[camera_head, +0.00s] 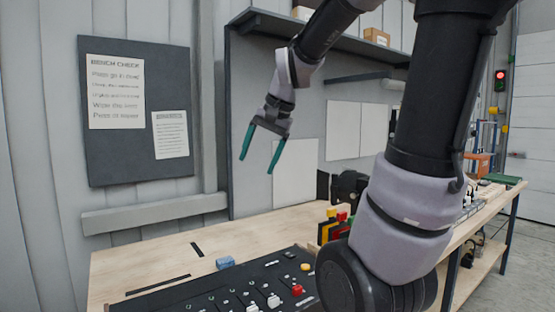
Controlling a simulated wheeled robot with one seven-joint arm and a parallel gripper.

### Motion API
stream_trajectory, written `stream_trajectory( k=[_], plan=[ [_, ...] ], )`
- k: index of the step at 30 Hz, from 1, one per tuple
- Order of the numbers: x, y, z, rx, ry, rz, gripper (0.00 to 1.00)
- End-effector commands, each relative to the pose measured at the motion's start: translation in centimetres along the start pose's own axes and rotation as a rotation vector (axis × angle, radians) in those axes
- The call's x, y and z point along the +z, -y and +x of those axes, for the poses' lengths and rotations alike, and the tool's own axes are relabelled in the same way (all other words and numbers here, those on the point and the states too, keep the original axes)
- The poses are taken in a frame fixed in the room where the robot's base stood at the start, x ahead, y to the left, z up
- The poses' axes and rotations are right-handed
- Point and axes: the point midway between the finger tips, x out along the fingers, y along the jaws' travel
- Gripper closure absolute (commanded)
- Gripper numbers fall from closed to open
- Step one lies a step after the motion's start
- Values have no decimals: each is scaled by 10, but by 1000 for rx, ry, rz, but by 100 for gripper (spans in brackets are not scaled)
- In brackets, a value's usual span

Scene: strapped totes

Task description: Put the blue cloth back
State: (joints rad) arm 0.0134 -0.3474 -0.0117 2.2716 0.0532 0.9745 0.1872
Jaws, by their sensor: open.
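A small folded blue cloth (225,262) lies on the wooden bench (150,265), at the back edge of the black control panel (225,295). I cannot tell whether it touches the panel. My gripper (257,166) hangs in the air above and behind the cloth in the picture, its two teal fingers pointing down and spread apart. Nothing is between the fingers. The cloth is well apart from my gripper. A short black strip (197,250) and a longer black strip (158,285) mark the bench top to the left of the cloth.
The panel carries several switches, a red button (297,290) and a yellow button (305,267). Red and yellow blocks (335,222) stand to the right. A notice board (138,120) hangs on the wall. A shelf (330,40) runs overhead. My arm hides the bench's right middle.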

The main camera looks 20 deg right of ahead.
Motion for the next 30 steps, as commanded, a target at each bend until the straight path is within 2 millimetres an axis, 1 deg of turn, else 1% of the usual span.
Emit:
stream_trajectory(
  k=[1, 3, 6, 9, 12, 17, 30],
  plan=[
    [13, -7, -13, -16, -32, -45, 17],
    [28, -16, -26, -29, -71, -107, 17],
    [47, -30, -39, -44, -123, -188, 17],
    [62, -41, -47, -53, -163, -249, 17],
    [71, -49, -51, -57, -189, -289, 17],
    [76, -53, -52, -59, -203, -312, 17],
    [76, -52, -52, -59, -203, -311, 17]
  ],
)
